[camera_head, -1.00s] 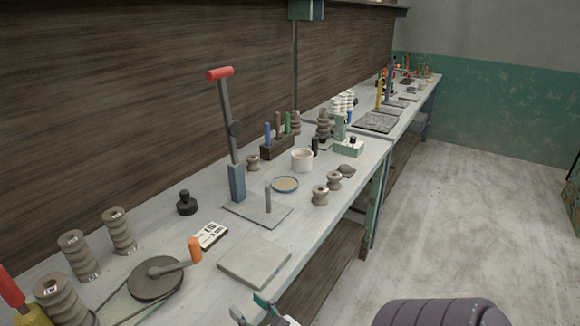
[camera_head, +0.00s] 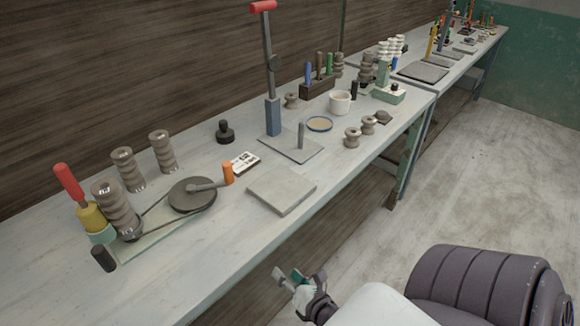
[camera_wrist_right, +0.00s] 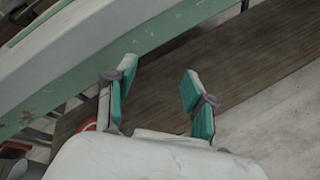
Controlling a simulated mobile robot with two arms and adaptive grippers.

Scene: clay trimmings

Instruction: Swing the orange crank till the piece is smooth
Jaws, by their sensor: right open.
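The orange crank handle (camera_head: 227,173) stands upright at the end of a grey arm on a dark round wheel (camera_head: 192,194), on the near part of the bench. A belt runs from the wheel to a ribbed grey-brown clay piece (camera_head: 117,207), which stands upright at the left end of the device's pale base (camera_head: 150,240). My right gripper (camera_head: 288,277) is open and empty, in front of the bench and apart from the crank. In the right wrist view its two teal-lined fingers (camera_wrist_right: 156,85) are spread with nothing between them. My left gripper is out of view.
A square grey slab (camera_head: 281,191) lies near the bench edge, right of the crank. A red-handled tool (camera_head: 69,181) stands by the clay piece. A tall red-topped lever press (camera_head: 272,116) stands behind. A white label card (camera_head: 245,162) lies near the crank.

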